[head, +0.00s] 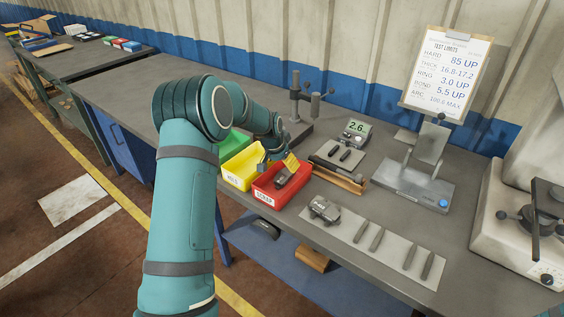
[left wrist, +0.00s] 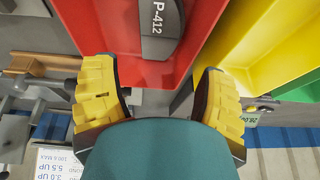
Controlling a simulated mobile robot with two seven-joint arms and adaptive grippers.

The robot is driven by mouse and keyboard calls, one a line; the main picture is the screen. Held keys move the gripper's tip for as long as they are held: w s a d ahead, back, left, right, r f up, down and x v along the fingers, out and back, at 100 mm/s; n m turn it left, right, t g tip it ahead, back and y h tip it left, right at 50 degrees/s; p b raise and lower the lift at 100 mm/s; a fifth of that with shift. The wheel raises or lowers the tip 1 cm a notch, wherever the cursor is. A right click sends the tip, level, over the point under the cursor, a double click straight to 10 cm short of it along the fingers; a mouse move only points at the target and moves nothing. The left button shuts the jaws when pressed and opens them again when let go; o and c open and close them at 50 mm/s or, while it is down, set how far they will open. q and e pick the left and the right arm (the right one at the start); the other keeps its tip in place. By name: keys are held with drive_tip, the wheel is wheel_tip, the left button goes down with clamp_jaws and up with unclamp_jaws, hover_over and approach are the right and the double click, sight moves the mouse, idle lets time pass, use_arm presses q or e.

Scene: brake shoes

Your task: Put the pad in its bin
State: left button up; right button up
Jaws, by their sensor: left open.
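A dark pad (head: 281,179) lies in the red bin (head: 263,197), whose label seems to read SCRAP. In the left wrist view the pad (left wrist: 152,28) shows the marking P-412 and rests on the red bin's floor. My left gripper (head: 277,163) is just above the red bin, near its back edge. In the left wrist view its yellow fingertips (left wrist: 157,100) are wide apart with nothing between them, and the pad is beyond them. A yellow bin (head: 241,181) and a green bin (head: 233,141) stand to the left of the red one. My right gripper does not show.
Behind are a gauge reading 2.6 (head: 357,129), a metal stand (head: 425,150) and a limits clipboard (head: 447,75).

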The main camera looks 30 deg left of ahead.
use_arm(q)
drive_tip(key=shift+r+p, duration=0.45)
drive_tip(key=shift+r, duration=0.15)
drive_tip(key=p+v, duration=0.1)
drive_tip(key=v, duration=1.1)
drive_tip(key=shift+p, duration=0.4)
